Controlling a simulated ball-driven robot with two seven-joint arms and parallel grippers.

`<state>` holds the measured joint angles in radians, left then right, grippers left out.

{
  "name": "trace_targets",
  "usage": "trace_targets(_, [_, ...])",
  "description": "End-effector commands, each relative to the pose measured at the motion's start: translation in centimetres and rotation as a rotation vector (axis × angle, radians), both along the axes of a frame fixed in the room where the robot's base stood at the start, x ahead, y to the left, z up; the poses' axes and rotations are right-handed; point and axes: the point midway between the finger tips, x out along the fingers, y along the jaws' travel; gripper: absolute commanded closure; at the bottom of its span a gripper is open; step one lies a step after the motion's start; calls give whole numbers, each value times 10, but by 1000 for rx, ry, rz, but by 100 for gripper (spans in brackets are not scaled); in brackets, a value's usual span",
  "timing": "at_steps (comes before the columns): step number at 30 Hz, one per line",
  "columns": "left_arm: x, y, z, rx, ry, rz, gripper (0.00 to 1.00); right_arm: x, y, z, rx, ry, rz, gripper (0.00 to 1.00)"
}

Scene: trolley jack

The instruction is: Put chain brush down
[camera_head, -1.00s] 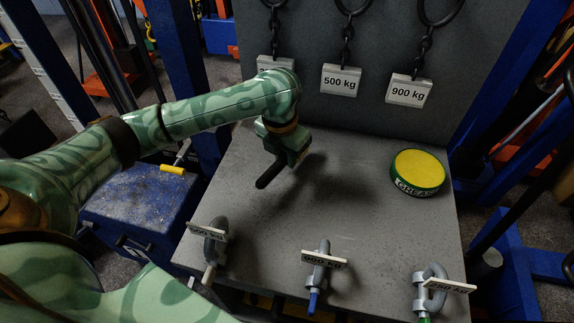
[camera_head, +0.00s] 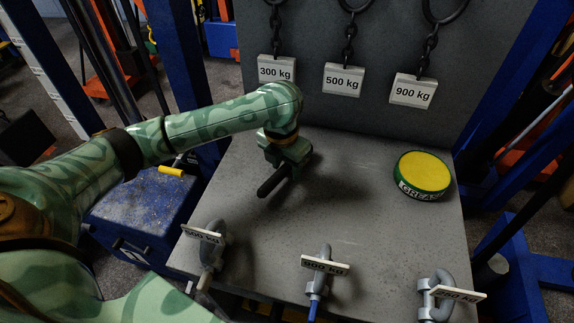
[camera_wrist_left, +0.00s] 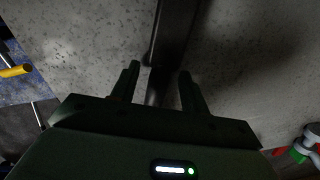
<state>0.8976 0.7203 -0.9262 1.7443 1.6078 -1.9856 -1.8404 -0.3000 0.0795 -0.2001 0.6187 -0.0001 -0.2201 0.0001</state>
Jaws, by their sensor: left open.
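The chain brush (camera_head: 272,183) is a dark, bar-like thing at the left middle of the grey worktop (camera_head: 350,215); its far part is hidden under my left gripper (camera_head: 288,167). In the left wrist view, the dark brush (camera_wrist_left: 172,35) runs from the top edge down between the two fingers of my left gripper (camera_wrist_left: 160,72). The fingers stand apart, with gaps beside the brush. The brush looks to be at or very near the worktop; exact contact is hard to tell. My right gripper is not in view.
A yellow-topped grease tin (camera_head: 424,172) stands at the right. Three tagged shackles (camera_head: 214,246) (camera_head: 322,272) (camera_head: 440,290) line the front edge. Tagged chains (camera_head: 344,80) hang at the back panel. A blue box (camera_head: 140,210) stands at the left. The worktop's middle is clear.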

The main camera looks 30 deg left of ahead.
Motion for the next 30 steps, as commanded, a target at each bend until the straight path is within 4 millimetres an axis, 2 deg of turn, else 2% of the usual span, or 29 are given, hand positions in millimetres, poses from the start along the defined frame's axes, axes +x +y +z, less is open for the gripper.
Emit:
trace_targets(1, [0, 1, 29, 0, -15, 0, 55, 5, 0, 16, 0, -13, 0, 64])
trace_targets(3, [0, 3, 52, 0, -18, 1, 55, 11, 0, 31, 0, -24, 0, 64])
trace_targets(9, [-6, 5, 107, 0, -16, 0, 55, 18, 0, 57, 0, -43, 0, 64])
trace_targets(13, [-10, 6, 135, 1, -14, 1, 55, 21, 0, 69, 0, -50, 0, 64])
trace_targets(19, [-13, 6, 157, -2, -10, 1, 55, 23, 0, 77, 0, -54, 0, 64])
trace_targets(30, [-14, 6, 159, -1, -8, 1, 55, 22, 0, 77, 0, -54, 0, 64])
